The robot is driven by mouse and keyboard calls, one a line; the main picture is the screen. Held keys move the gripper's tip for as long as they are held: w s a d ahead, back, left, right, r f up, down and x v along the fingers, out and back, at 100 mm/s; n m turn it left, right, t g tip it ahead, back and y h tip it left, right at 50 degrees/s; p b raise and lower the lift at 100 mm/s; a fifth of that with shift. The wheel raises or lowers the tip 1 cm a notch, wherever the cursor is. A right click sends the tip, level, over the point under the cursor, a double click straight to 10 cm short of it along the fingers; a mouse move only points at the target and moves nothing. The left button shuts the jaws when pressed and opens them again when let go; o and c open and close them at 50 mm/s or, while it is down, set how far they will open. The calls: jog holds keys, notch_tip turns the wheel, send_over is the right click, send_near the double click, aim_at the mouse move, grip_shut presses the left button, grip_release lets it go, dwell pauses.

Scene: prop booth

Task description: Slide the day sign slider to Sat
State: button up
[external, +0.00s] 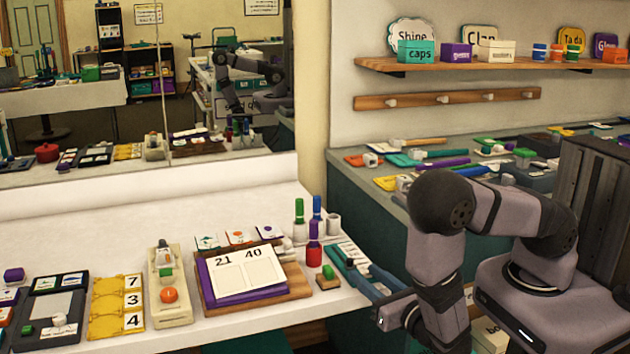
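A pale strip with small dark markings (347,251) lies at the right end of the white table and may be the day sign. Its lettering is too small to read, and I cannot make out its slider or which day it is at. My gripper (352,262) is low over this strip, with two blue-teal fingers apart on either side of it. The fingers look open and empty. I cannot tell whether they touch the strip. My wrist and forearm are to the right of it and hide part of the table's edge.
A purple and wooden board with a number card (246,269) lies left of my gripper, with a green-topped block (328,274) between. A beige device (167,290) and yellow number panel (117,305) are farther left.

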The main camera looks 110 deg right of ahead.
aim_at(352, 262)
jog(key=a+p, duration=0.1)
jog(key=p, duration=0.1)
jog(key=shift+a+r+n+p, duration=0.3)
jog(key=shift+a+r, duration=0.05)
jog(key=shift+r, duration=0.05)
jog(key=shift+s+a+f+p, duration=0.2)
jog(key=shift+a+p, duration=0.15)
jog(key=shift+a, duration=0.1)
jog(key=shift+w+d+p, duration=0.2)
jog(key=shift+d+p, duration=0.1)
jog(key=shift+d, duration=0.9)
jog(key=shift+w+d+p, duration=0.15)
jog(key=shift+d+p, duration=0.15)
jog(key=shift+d, duration=0.9)
jog(key=shift+w+d+p, duration=0.2)
jog(key=shift+d+p, duration=0.1)
jog(key=shift+d, duration=0.9)
grip_shut()
